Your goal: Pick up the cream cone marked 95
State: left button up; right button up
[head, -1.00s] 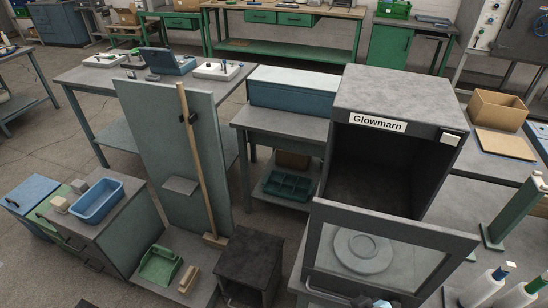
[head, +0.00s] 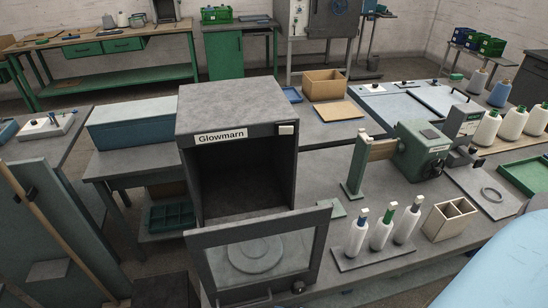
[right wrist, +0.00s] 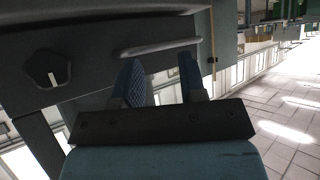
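Several pale cones stand at the right in the head view. Three whitish cones stand in a row beside the winder, the left one (head: 487,128), the middle one (head: 512,123) and the right one (head: 537,120). Three narrower white ones with coloured tips (head: 382,230) stand on a grey board nearer to me. No number can be read on any of them, so I cannot tell which is marked 95. My right gripper (right wrist: 161,82) is in the right wrist view, its fingers apart with nothing between them. My left gripper is not in view.
The grey Glowmarn cabinet (head: 237,138) stands in the middle, its glass door (head: 258,258) lowered towards me. The green winder (head: 422,150) stands right of it. A divided wooden box (head: 449,219) and a green tray (head: 527,178) share the table.

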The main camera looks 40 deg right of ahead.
aim_at(511, 128)
jog(key=z, duration=2.7)
jog(key=i+l+z, duration=0.6)
jog(key=i, duration=0.2)
jog(key=i+l+z, duration=0.15)
jog(key=i+z, duration=0.15)
jog(key=i, duration=0.15)
jog(key=i+z, duration=0.3)
jog(key=i, duration=0.15)
jog(key=i+l+u, duration=0.1)
jog(key=i, duration=0.7)
jog(key=i+l+u, duration=0.15)
jog(key=i, duration=0.65)
jog(key=i+l+u, duration=0.1)
jog(key=i+u, duration=0.25)
jog(key=i+l+u, duration=0.2)
jog(key=u, duration=0.15)
jog(key=i+l+u, duration=0.35)
